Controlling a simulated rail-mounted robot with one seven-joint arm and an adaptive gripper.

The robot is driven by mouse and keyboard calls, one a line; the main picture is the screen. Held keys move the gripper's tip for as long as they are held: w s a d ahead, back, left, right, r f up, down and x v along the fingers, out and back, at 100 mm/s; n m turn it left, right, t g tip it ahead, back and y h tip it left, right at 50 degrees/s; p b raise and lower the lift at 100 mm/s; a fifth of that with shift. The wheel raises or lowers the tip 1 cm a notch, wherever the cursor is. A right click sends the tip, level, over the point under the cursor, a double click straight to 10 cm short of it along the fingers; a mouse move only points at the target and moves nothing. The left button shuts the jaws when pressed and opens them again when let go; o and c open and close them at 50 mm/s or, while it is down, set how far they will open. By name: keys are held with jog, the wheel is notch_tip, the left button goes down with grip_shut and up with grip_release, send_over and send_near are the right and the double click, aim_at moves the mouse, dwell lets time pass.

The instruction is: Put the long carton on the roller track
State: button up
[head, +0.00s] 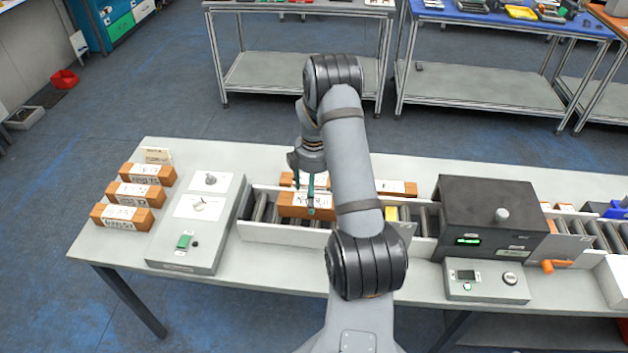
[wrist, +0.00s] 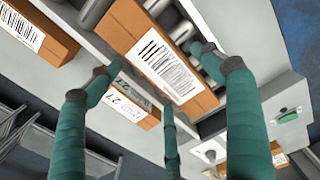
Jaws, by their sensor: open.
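An orange carton (head: 292,211) with a white barcode label lies lengthwise on the rollers of the left roller track (head: 275,234); it looks like the long carton. The carton also shows in the wrist view (wrist: 150,42), with rollers beneath it. My gripper (head: 311,193) is just above this carton, its teal fingers (wrist: 165,83) spread open. The fingertips are near the carton's sides; whether any touches it, I cannot tell. My forearm hides part of the track to the right of the carton.
Behind the track lie more labelled cartons, one on the right (head: 398,187). Several cartons (head: 135,194) stand at the table's left end. A control panel (head: 204,225) borders the track on the left; a dark scanner box (head: 490,222) covers it on the right.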

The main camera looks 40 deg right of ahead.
notch_tip(320, 180, up, 8)
jog(key=b, duration=0.1)
